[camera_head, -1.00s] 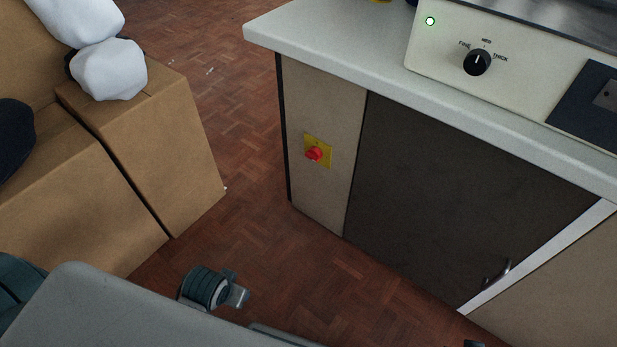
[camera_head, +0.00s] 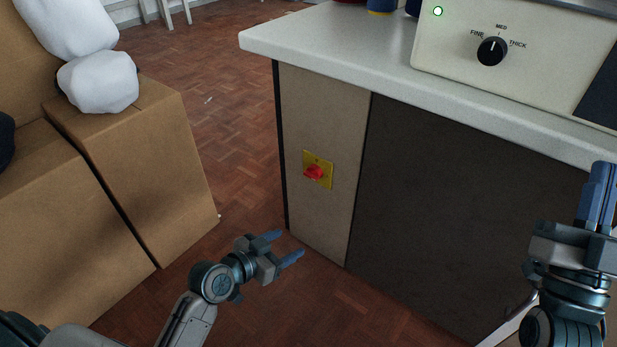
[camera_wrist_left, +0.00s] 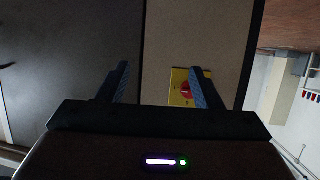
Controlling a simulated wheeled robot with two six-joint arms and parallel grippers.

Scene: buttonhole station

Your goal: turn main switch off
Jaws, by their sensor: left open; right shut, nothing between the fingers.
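The main switch is a red rotary knob (camera_head: 314,172) on a yellow plate (camera_head: 326,183), set in the beige side panel of the counter. My left gripper (camera_head: 286,244) is open and empty, below and left of the switch and apart from it in the head view. In the left wrist view the red knob (camera_wrist_left: 185,89) shows between the two blue fingers (camera_wrist_left: 160,82), close beside the right one, which covers part of the yellow plate. My right gripper (camera_head: 598,196) is shut and empty, pointing up at the right edge, in front of the dark door.
The white counter top (camera_head: 330,50) overhangs the panel. A machine with a thickness dial (camera_head: 491,51) and a lit green lamp (camera_head: 438,11) stands on it. Cardboard boxes (camera_head: 140,180) with white bundles (camera_head: 98,82) stand at left. The parquet floor between is clear.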

